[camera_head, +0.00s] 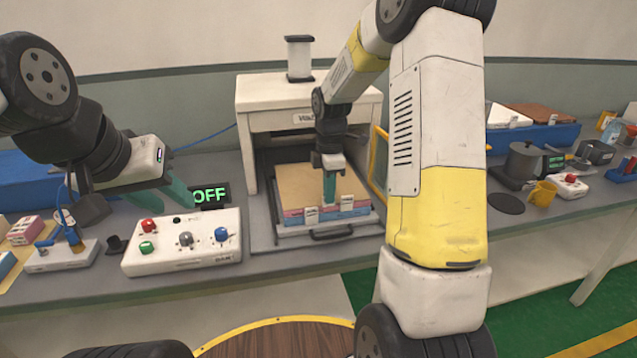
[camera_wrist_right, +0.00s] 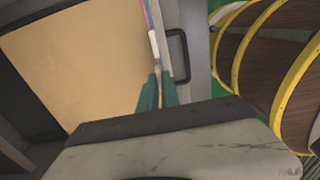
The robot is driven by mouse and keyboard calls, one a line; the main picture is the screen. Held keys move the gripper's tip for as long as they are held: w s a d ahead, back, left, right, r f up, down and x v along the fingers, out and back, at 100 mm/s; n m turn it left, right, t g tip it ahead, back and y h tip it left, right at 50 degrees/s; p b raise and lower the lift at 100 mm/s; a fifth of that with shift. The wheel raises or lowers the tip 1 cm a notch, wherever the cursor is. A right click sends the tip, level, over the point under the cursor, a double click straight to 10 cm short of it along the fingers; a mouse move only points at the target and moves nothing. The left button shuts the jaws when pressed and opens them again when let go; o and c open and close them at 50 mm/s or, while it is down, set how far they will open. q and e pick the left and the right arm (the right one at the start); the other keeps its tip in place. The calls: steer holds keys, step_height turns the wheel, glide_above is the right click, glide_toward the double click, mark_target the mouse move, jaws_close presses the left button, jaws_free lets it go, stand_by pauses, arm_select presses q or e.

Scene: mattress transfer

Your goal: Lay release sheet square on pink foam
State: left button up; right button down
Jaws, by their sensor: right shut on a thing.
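The tan release sheet (camera_head: 300,182) lies over the layered stack in the press's front tray and fills much of the right wrist view (camera_wrist_right: 75,65). The pink foam (camera_head: 293,213) shows only as a thin strip along the stack's front edge, above a blue layer; the rest is hidden. My right gripper (camera_head: 330,198) points down at the front edge of the sheet. In the right wrist view its teal fingers (camera_wrist_right: 158,90) are shut on a thin edge of the sheet. My left gripper (camera_head: 160,190) is open and empty above the control box, left of the press.
The white press (camera_head: 262,95) stands behind the tray (camera_head: 265,240), which has a dark front handle. A control box (camera_head: 180,245) with colored knobs and an OFF display (camera_head: 209,195) stand left. A pot (camera_head: 522,160) and yellow mug (camera_head: 542,193) stand right.

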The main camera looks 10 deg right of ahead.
steer(key=c, duration=1.6)
jaws_free()
step_height(320, 180, up, 12)
steer(key=shift+s+a+r+m+t+y, duration=0.35)
steer(key=shift+s+r+m+t, duration=0.75)
steer(key=shift+s+m, duration=2.4)
steer(key=shift+s+a+r+m+t+y, duration=0.4)
steer(key=shift+s+r+m+t, duration=0.7)
steer(key=shift+s+m, duration=2.45)
steer(key=shift+s+a+r+m+t+y, duration=0.35)
steer(key=shift+s+r+m+t, duration=1.15)
steer(key=shift+s, duration=3.6)
steer(key=shift+f+m+g, duration=0.25)
steer(key=shift+m+g, duration=0.1)
steer(key=shift+g, duration=0.25)
